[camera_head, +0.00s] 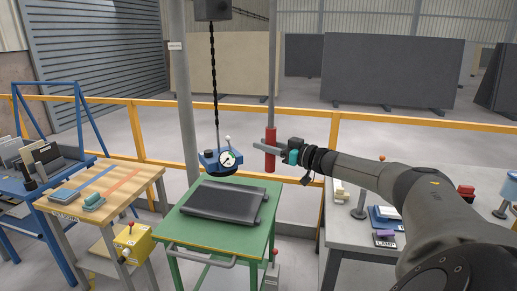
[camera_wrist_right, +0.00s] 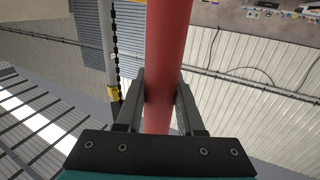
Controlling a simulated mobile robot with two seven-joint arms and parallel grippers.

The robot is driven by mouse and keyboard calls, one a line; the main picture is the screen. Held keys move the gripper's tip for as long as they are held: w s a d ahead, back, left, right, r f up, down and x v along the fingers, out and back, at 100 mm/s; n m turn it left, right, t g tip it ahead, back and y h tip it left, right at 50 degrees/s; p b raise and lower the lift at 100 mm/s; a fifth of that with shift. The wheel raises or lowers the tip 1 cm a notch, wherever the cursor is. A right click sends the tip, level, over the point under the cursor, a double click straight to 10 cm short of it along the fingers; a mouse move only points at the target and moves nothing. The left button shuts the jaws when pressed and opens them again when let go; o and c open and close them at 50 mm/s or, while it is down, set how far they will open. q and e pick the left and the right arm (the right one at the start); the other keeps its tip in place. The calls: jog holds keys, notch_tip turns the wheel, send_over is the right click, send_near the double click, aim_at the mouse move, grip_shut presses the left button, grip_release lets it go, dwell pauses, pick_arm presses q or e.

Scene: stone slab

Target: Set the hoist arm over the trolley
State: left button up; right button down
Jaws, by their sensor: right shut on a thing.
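The hoist arm's red grip (camera_head: 270,152) is on a grey hanging pole (camera_head: 272,60). My right gripper (camera_head: 268,146) is shut on this red grip; in the right wrist view both fingers (camera_wrist_right: 158,105) stand on either side of the red bar (camera_wrist_right: 165,60). A dark hoist box (camera_head: 213,10) at the top holds a black chain (camera_head: 214,70). A blue lifter (camera_head: 208,160) with a round gauge hangs from it, at the far edge of the green trolley (camera_head: 225,238) in the picture. Its exact height and depth are unclear. My left gripper is out of view.
A grey post (camera_head: 181,90) stands behind the trolley. A yellow rail (camera_head: 400,120) runs across the back. A wooden-topped bench (camera_head: 120,180) stands left, with a blue slab rack (camera_head: 50,185) beyond. A grey table (camera_head: 340,235) with small items stands right, under my right arm.

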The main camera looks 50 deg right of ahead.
jog(key=shift+s+f, duration=0.15)
jog(key=shift+f, duration=0.2)
jog(key=c, duration=1)
grip_release()
jog(key=o, duration=0.3)
jog(key=shift+s+r, duration=0.25)
jog(key=shift+s, duration=0.05)
jog(key=shift+o, duration=0.8)
jog(key=shift+w+d, duration=0.1)
jog(key=shift+w, duration=0.1)
jog(key=shift+r, duration=0.1)
jog(key=shift+s, duration=0.1)
